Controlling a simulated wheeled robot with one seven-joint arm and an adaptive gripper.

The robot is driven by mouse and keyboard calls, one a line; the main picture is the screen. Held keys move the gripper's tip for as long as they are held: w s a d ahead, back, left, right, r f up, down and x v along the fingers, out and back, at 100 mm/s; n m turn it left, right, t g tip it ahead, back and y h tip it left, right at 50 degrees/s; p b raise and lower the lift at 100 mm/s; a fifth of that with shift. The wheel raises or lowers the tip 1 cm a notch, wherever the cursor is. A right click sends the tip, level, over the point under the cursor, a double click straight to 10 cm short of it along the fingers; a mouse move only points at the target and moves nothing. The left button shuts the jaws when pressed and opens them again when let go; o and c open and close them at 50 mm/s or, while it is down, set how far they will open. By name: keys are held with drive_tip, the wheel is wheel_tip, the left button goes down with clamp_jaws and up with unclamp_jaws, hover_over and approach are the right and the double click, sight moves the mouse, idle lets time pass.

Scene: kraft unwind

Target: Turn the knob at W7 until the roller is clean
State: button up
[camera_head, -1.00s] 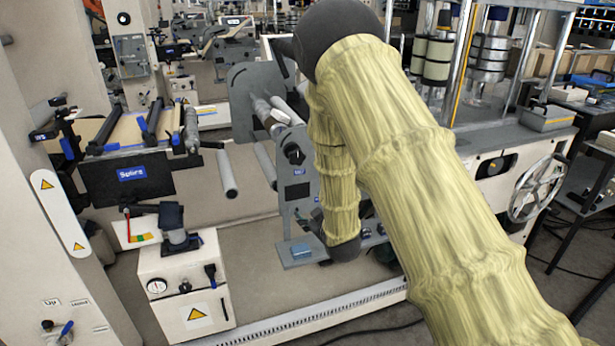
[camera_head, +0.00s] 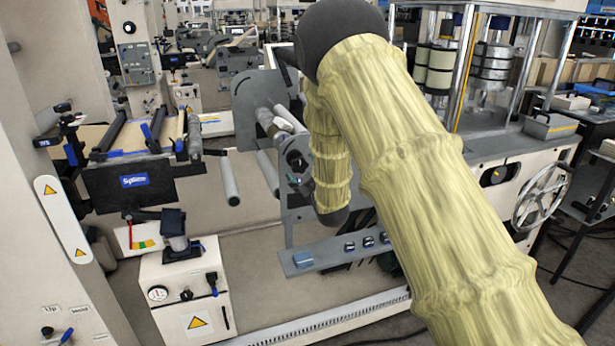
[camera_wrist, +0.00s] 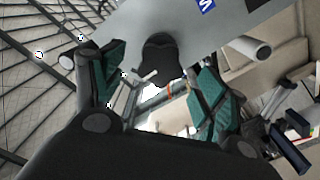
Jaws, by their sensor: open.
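A black lobed knob (camera_wrist: 160,58) sits on a grey panel (camera_wrist: 150,18) in the wrist view. A blue label (camera_wrist: 205,4) with a white mark, cut off by the frame edge, is on that panel; I cannot read W7 on it. My gripper (camera_wrist: 161,65) is open, with one green-padded finger on each side of the knob in the picture. I cannot tell whether either finger touches it. In the head view my yellow-sleeved arm covers most of the gripper and knob area. Grey rollers (camera_head: 264,117) show left of the arm; I cannot tell which is the task's roller or whether it is clean.
A grey shelf with small blue-black switches (camera_head: 350,246) lies below my arm. A white box with a gauge (camera_head: 186,300) stands at the lower left. A black unit with a blue label (camera_head: 133,182) is at left. A handwheel (camera_head: 541,195) is at right.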

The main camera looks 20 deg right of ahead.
sight(301, 166)
drive_tip(key=shift+w+f+b, duration=0.1)
drive_tip(key=shift+w+b, duration=0.5)
drive_tip(key=shift+w, duration=1.7)
drive_tip(key=shift+c, duration=0.4)
